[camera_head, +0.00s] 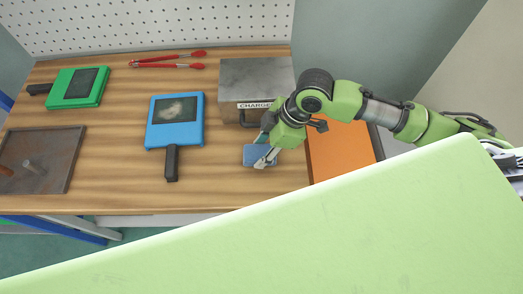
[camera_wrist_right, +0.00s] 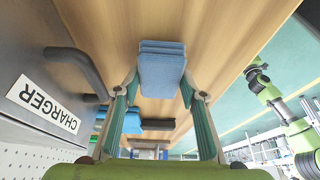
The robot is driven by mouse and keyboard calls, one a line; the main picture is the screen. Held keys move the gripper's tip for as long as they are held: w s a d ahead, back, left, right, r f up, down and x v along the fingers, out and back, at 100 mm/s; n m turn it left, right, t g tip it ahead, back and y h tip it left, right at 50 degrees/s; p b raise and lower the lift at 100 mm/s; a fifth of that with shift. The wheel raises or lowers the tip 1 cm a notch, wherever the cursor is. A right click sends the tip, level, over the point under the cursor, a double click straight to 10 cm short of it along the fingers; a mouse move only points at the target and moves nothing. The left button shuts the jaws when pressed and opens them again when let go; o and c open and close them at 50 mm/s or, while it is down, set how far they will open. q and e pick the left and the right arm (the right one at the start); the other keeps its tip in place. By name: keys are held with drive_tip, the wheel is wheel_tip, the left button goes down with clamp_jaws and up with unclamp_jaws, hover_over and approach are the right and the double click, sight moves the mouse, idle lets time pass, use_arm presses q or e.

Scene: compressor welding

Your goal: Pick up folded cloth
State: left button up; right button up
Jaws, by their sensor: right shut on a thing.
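The folded cloth (camera_head: 259,155) is a small blue stack near the table's front edge, just left of the orange surface. My right gripper (camera_head: 266,150) reaches down over it from the right, with its fingers at the cloth. In the right wrist view the layered blue cloth (camera_wrist_right: 162,68) sits between the fingertips of my right gripper (camera_wrist_right: 161,84), which is shut on it. I cannot tell whether the cloth touches the table or is slightly above it. My left gripper is not seen in the head view.
The grey charger box (camera_head: 255,76) stands right behind the cloth. An orange surface (camera_head: 338,150) lies to its right. The table's front-middle is clear.

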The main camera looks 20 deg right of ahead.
drive_tip(key=shift+r, duration=0.45)
drive_tip(key=s+d+r+p, duration=0.8)
drive_tip(key=s+r, duration=0.3)
drive_tip(key=s, duration=0.1)
drive_tip(key=w+r+m+t+h+b, duration=0.3)
drive_tip(key=w+m+b, duration=0.6)
drive_tip(key=w+m, duration=0.5)
drive_tip(key=w+a+r+h, duration=0.1)
drive_tip(key=w+r, duration=0.1)
drive_tip(key=w, duration=0.1)
drive_tip(key=shift+w+r+m, duration=0.2)
drive_tip(key=shift+w+m, duration=0.2)
